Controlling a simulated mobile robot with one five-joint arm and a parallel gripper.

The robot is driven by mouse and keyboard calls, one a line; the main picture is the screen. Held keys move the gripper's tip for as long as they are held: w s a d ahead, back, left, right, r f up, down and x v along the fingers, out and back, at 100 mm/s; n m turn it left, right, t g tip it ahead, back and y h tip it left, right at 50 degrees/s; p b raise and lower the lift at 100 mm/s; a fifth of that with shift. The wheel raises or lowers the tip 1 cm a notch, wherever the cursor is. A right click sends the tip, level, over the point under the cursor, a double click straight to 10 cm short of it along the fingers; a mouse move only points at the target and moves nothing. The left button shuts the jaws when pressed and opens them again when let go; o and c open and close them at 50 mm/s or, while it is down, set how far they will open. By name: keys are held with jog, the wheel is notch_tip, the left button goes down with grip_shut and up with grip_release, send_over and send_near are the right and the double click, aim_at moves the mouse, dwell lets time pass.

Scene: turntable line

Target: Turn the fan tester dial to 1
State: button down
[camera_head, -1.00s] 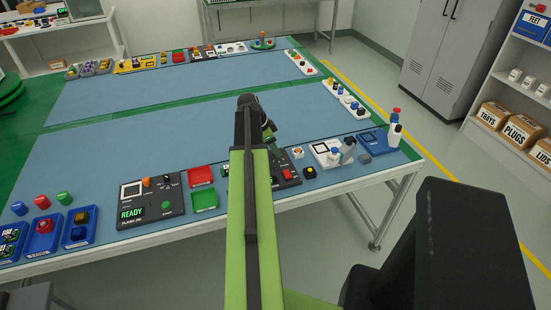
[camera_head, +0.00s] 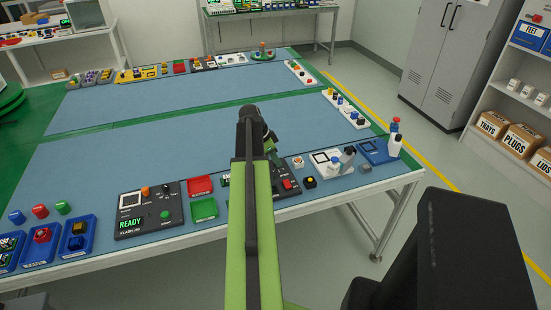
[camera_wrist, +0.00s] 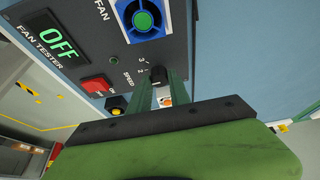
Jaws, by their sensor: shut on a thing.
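The fan tester (camera_wrist: 100,62) is a dark panel with a lit OFF display, a red switch (camera_wrist: 98,84) and a blue fan (camera_wrist: 146,18). Its black speed dial (camera_wrist: 158,75) sits beside the printed figures 3 and 2. My gripper (camera_wrist: 160,88) is shut on the dial, with a green finger on each side of it. The fingers hide part of the scale, and I cannot tell the dial's setting.
Left of the tester are a red tray (camera_head: 200,185), a green tray (camera_head: 204,209) and a dark FLASH device (camera_head: 146,214) reading READY. To its right are a black-and-yellow button (camera_head: 310,182) and a white device (camera_head: 325,160). The blue bench mat (camera_head: 180,135) behind is clear.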

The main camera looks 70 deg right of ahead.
jog(key=n, duration=0.1)
jog(key=n+t, duration=0.1)
jog(key=n, duration=0.1)
jog(key=shift+a+n+h, duration=0.2)
jog(key=shift+n+h, duration=0.1)
jog(key=shift+h, duration=0.1)
jog(key=n+t, duration=0.1)
jog(key=n, duration=0.1)
jog(key=n+t, duration=0.1)
jog(key=n, duration=0.1)
jog(key=shift+s+n+h, duration=0.15)
jog(key=shift+n+h, duration=0.15)
jog(key=shift+n, duration=0.4)
jog(key=c, duration=1.2)
grip_release()
